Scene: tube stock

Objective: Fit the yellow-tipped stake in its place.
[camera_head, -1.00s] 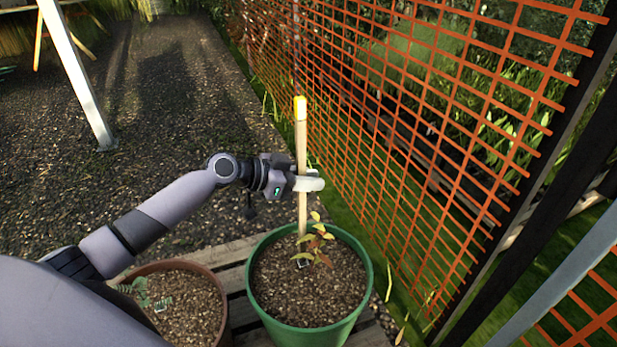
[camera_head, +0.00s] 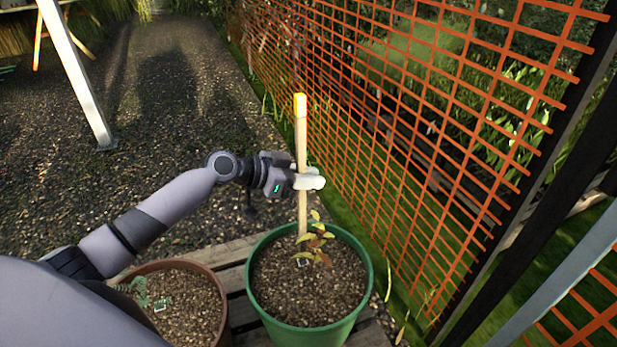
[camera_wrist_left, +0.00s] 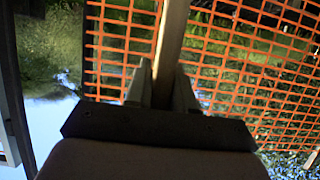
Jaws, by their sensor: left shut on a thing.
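The yellow-tipped stake (camera_head: 301,140) stands upright over the green pot (camera_head: 367,283), with its yellow end at the top. My left gripper (camera_head: 305,181) is shut on the stake partway up. The stake also shows between the fingers in the left wrist view (camera_wrist_left: 170,45). Its lower end is beside a small plant (camera_head: 315,243) with yellow and reddish leaves. The leaves partly hide the lower end, and I cannot tell whether it is in the soil or just above it. My right gripper is not in view.
A brown pot (camera_head: 212,273) with a small green plant stands left of the green pot on wooden slats (camera_head: 238,285). Orange mesh fencing (camera_head: 420,140) runs close behind and right of the stake. Open gravel (camera_head: 165,120) lies at the left.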

